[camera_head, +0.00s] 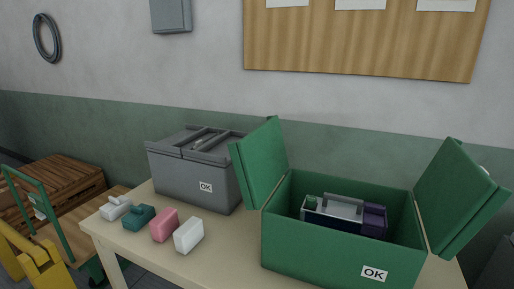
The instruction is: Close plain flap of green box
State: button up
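The green box (315,249) stands on the table at the right, with an "OK" label on its front. Both its flaps are open. The left flap (262,164) stands up, leaning outward, and looks plain on the side I see. The right flap (461,198) leans outward to the right, with a small whitish part showing behind its upper edge. Inside the box lies a device with a grey top and a dark purple end (374,222). My gripper is not in view.
A grey box (190,180) with an "OK" label stands close to the left flap. Grey, teal, pink (164,225) and white (188,236) small items lie on the table's left front (140,252). A green-framed cart (40,205) and a yellow object (40,262) stand left.

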aim_at(259, 160)
jog(key=i+j+z, duration=0.25)
jog(key=j, duration=0.8)
jog(key=i+j+z, duration=0.1)
jog(key=j+z, duration=0.15)
jog(key=j, duration=0.8)
jog(key=j+z, duration=0.25)
jog(key=j, duration=0.8)
jog(key=i+j, duration=0.2)
jog(key=j, duration=0.2)
jog(key=i+j, duration=0.15)
jog(key=j, duration=0.25)
jog(key=i+j, duration=0.2)
jog(key=j, duration=0.2)
jog(key=i+j, duration=0.15)
jog(key=j, duration=0.25)
jog(key=l+z, duration=0.05)
